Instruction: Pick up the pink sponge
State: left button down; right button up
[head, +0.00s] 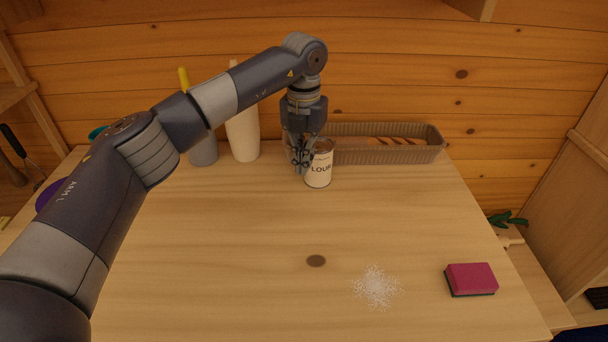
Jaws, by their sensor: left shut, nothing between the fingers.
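The pink sponge (470,279) lies flat on the wooden table (230,260) near its front right edge, with a dark layer underneath. My left gripper (301,170) is at the back middle of the table, pointing down. It is shut and empty, close beside the left side of a labelled can (319,165); I cannot tell whether it touches the can. The gripper is far from the sponge, behind it and to its left. My right gripper is not in view.
A brown basket (408,150) stands at the back right. White grains (376,287) are spilled left of the sponge. The table's middle is otherwise clear.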

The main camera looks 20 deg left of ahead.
aim_at(466, 279)
jog(key=k, duration=1.5)
